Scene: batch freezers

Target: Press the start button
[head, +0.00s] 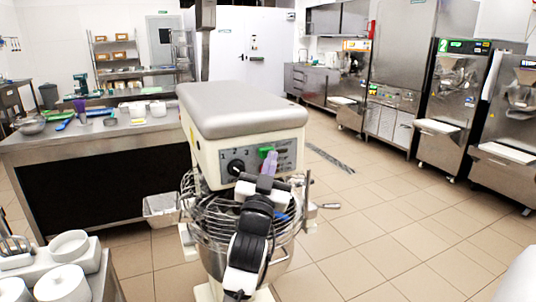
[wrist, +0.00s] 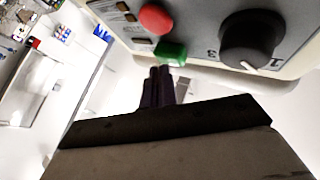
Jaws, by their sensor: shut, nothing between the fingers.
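The planetary mixer (head: 240,110) stands in front of me with a grey control panel (head: 287,160) below its padded-looking top. A green button (head: 265,152) sits on the panel, and it also shows in the wrist view (wrist: 171,52). A red button (wrist: 156,18) is beside it, and a black knob (wrist: 252,40) is to its right. My gripper (head: 269,160) is shut with nothing in it. Its dark purple fingertips (wrist: 163,72) are right at the green button's edge in the wrist view. I cannot tell whether they touch it.
The wire guard (head: 205,203) and bowl of the mixer are below, partly behind my arm. A steel counter (head: 100,135) with utensils stands left. White containers (head: 60,285) are at the lower left. Batch freezers (head: 450,105) line the right wall. The tiled floor (head: 400,215) at right is clear.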

